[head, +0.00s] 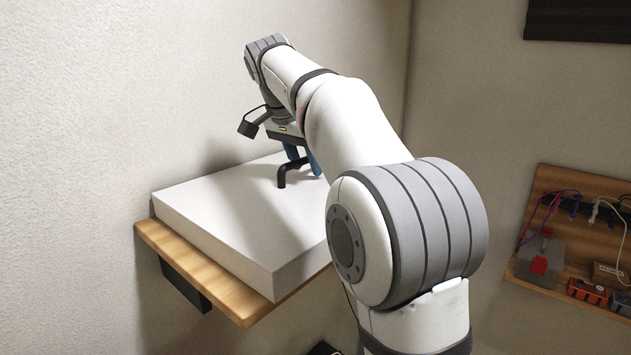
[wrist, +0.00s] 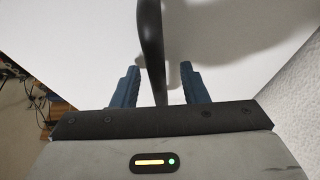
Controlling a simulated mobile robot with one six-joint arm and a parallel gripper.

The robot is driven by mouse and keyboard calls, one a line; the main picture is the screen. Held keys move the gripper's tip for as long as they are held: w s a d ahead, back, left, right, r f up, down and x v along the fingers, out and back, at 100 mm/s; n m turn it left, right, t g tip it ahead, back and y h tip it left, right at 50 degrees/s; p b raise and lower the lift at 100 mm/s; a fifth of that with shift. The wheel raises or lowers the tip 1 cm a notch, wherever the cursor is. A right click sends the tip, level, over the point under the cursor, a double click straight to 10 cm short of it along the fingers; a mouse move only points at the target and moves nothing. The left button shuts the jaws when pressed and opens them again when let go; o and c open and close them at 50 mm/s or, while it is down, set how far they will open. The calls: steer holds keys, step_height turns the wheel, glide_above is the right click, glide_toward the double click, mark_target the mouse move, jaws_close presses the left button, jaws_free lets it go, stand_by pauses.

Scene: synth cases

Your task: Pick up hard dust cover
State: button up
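The hard dust cover (head: 225,215) is a large white box-shaped lid with a black bar handle (head: 284,178) on its top. My gripper (head: 301,163) is above the cover at this handle, pointing down. In the wrist view, the handle (wrist: 151,40) runs between the two blue fingers of my gripper (wrist: 158,80). The fingers are apart, with a gap showing on each side of the handle. The cover's white top (wrist: 75,45) fills much of that view. My arm hides the cover's right part in the head view.
The cover rests on a wooden shelf (head: 188,262) against the left wall, with a dark bracket (head: 184,286) below. A wooden pegboard (head: 572,190) with cables and tools is at the right. A dark panel (head: 578,20) is at the upper right. A wall is close at the wrist view's right.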

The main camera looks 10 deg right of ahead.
steer(key=shift+f, duration=0.2)
stand_by(0.4)
jaws_close()
stand_by(0.4)
